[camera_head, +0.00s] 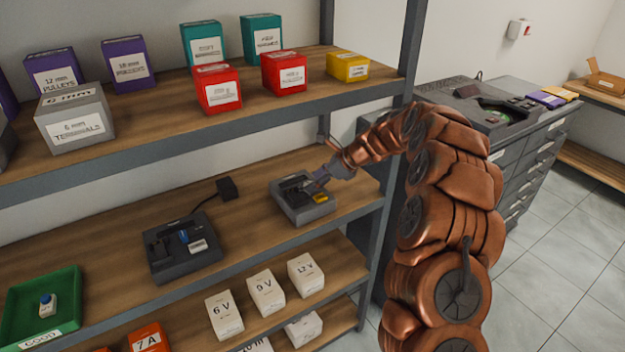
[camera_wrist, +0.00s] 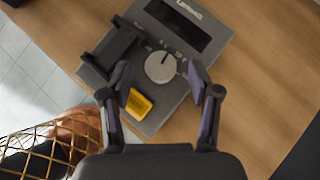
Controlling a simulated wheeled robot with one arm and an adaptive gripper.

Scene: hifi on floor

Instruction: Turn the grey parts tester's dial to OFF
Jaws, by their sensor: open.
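The grey parts tester (camera_head: 304,201) sits on the middle wooden shelf, near its right end. The lettering around the dial is too small to read. My gripper (camera_head: 322,177) is over the tester. In the wrist view my gripper (camera_wrist: 160,84) is open, its fingertips on either side of the dial; whether they touch it I cannot tell.
A darker device (camera_head: 182,248) with a blue part sits left on the same shelf, with a small black box (camera_head: 227,188) behind it. A green tray (camera_head: 42,310) is farther left. The loaded upper shelf (camera_head: 200,126) overhangs this one. A shelf post (camera_head: 384,220) stands right.

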